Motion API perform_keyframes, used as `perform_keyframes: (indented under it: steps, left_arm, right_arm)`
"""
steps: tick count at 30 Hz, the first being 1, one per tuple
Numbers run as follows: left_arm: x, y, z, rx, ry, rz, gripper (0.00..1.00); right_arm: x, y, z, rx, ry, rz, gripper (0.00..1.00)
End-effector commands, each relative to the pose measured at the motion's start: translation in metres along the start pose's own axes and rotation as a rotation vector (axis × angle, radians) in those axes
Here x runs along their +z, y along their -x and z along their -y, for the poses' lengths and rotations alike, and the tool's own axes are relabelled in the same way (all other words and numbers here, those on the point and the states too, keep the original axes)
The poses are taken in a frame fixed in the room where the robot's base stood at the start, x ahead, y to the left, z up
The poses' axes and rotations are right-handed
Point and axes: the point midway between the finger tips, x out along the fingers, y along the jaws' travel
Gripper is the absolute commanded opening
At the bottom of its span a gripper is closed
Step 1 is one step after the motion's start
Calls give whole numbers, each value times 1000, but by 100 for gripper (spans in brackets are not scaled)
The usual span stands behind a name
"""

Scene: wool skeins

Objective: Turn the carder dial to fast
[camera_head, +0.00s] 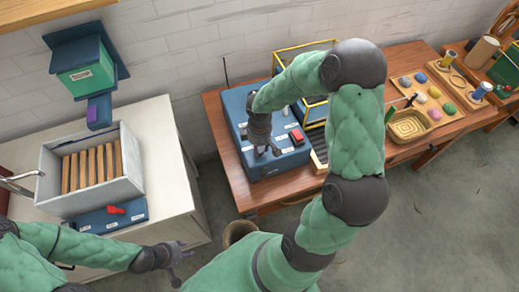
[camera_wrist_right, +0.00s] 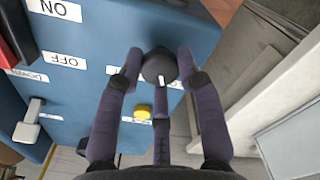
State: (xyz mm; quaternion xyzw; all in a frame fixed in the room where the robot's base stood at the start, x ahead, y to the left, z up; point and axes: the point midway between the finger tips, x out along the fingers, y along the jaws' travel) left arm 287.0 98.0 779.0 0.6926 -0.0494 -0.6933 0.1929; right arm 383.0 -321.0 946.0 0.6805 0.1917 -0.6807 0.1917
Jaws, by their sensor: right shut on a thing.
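The blue carder (camera_head: 284,162) stands on the wooden table in the head view. Its dial (camera_wrist_right: 158,66) is a dark round knob with a white pointer mark, seen in the right wrist view. My right gripper (camera_head: 262,148) reaches down onto the carder's top. In the right wrist view its fingers (camera_wrist_right: 158,78) are shut around the dial. The pointer mark faces the lower side of that picture; labels near the dial are partly hidden by the fingers and unreadable. My left gripper (camera_head: 178,260) is empty, fingers spread, in front of the white counter, far from the carder.
On the carder are a red switch (camera_head: 297,137), a yellow button (camera_wrist_right: 143,111), a grey lever (camera_wrist_right: 29,122) and ON, OFF and DOWN labels. A sink (camera_head: 131,180) is in the white counter at left.

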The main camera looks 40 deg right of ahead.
Motion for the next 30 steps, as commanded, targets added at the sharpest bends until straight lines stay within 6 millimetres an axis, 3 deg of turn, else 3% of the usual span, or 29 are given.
perform_keyframes:
  steps: [30]
  left_arm:
    - [-2,-56,20,0,0,0,40]
  right_arm:
    - [0,-2,0,0,-953,-2,4]
